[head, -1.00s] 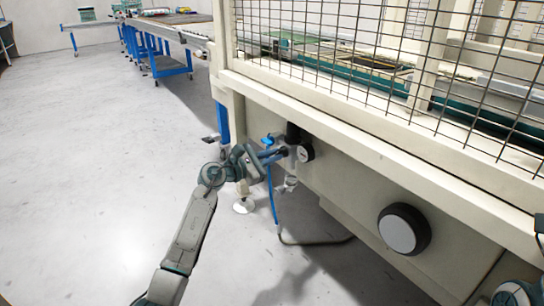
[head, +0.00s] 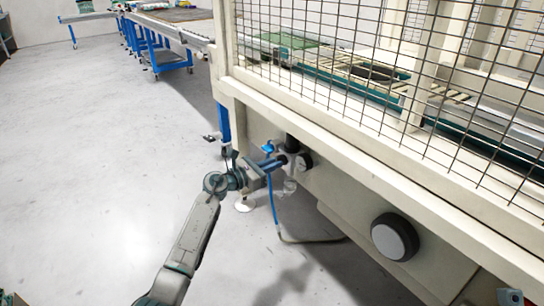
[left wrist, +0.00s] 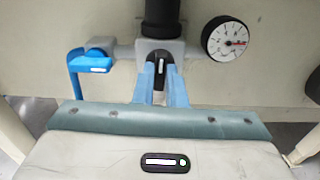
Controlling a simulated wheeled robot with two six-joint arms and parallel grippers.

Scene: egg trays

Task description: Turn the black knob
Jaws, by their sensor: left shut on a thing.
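The black knob (left wrist: 160,70) is small, with a white mark standing upright on it. It sits on a grey valve body on the machine's side, below a black cylinder (left wrist: 160,14). My left gripper (left wrist: 160,82) has its two blue fingers shut on the knob, one on each side. In the head view my left gripper (head: 274,164) reaches the valve from the left, and the knob is hidden there by the fingers. My right gripper is not in view.
A round pressure gauge (left wrist: 226,41) is right of the knob, and a blue lever (left wrist: 89,62) is left of it. A blue hose (head: 272,200) hangs below. A large round black-rimmed button (head: 394,237) is farther right on the cream machine panel. The floor at left is clear.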

